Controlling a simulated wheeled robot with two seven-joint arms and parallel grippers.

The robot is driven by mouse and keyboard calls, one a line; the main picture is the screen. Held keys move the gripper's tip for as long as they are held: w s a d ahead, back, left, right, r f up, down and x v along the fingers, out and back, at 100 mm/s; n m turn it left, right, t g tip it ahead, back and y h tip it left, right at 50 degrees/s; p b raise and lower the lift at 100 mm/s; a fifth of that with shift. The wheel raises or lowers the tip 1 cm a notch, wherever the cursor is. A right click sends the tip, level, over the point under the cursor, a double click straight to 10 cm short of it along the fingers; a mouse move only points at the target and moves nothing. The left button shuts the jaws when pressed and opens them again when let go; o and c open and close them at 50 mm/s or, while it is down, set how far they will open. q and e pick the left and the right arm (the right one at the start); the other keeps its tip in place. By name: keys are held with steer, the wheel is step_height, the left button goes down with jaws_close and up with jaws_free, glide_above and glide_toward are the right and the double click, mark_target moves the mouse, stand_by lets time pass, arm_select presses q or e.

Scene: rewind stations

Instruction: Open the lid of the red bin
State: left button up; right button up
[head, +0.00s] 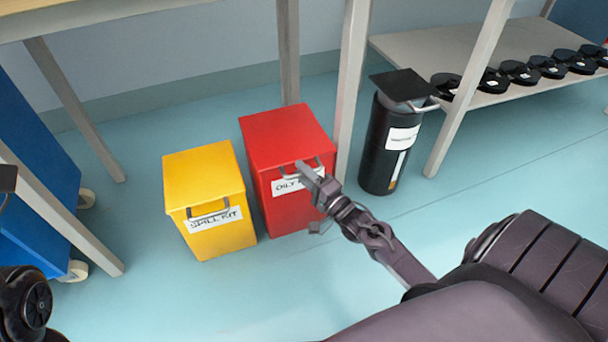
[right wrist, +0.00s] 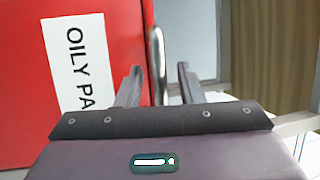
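The red bin (head: 280,150) stands on the floor with its lid (head: 287,135) down. A white label reading "OILY..." is on its front, partly covered by my right gripper, and a grey handle crosses the front near the lid's edge. My right gripper (head: 308,174) is at this handle. In the right wrist view, its two fingers (right wrist: 158,84) are apart, one on each side of the metal handle bar (right wrist: 157,50). Whether they touch the bar I cannot tell. The red bin (right wrist: 30,60) fills the left of that view. My left gripper does not show.
A yellow bin (head: 205,180) labelled "SPILL KIT" stands close left of the red one. A black canister (head: 385,150) stands to the right, beyond a table leg (head: 352,80). A shelf (head: 470,50) with several black round items is at right. The floor in front is clear.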

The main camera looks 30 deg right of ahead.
jaws_close()
steer(key=shift+r, duration=0.1)
stand_by(0.3)
